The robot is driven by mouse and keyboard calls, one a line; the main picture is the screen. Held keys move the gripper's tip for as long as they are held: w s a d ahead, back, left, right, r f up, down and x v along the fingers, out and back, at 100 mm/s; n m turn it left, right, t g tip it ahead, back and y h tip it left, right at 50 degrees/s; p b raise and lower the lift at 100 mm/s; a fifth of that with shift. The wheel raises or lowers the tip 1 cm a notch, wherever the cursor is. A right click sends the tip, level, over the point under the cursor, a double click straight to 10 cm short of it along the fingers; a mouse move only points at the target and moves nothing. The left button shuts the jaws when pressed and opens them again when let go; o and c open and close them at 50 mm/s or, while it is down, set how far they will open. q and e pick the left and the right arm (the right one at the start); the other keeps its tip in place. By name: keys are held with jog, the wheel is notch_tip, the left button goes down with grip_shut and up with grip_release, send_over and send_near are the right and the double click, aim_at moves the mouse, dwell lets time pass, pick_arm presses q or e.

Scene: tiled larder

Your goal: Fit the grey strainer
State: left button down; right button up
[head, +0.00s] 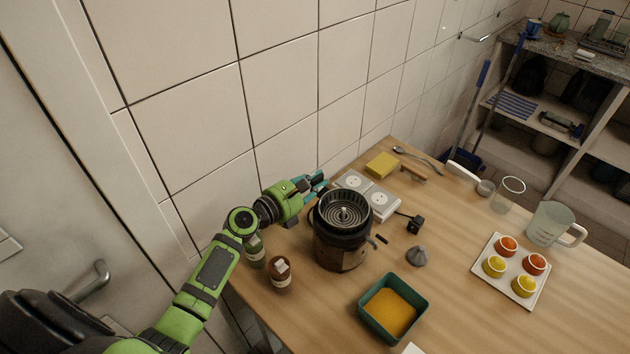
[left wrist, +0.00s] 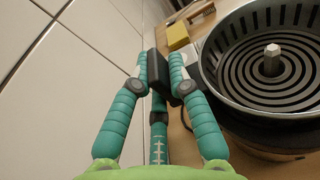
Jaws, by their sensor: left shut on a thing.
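The grey strainer (head: 333,222) is a round metal basket with ringed slots and a central post. It is at the top of the dark brown and black machine body (head: 340,256); I cannot tell whether it is fully seated or slightly above. It also fills the right of the left wrist view (left wrist: 225,75). My left gripper (head: 320,181) is behind and left of the machine, beside the wall. In the left wrist view its teal fingers (left wrist: 160,83) are shut on a black grip that appears joined to the strainer's rim. My right gripper is not in view.
A grey cone (head: 417,256), a black plug (head: 415,225) and a teal tub (head: 421,309) are to the right. A tray of fruit cups (head: 513,272) stands farther right.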

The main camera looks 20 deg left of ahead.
pick_arm(q)
jog(key=shift+f, duration=0.5)
dwell(0.5)
dwell(0.5)
jog(key=c, duration=0.6)
grip_release()
jog(key=shift+c, duration=0.2)
jog(key=shift+r+p, duration=3.55)
jog(key=shift+p, duration=0.05)
jog(key=shift+f, duration=0.15)
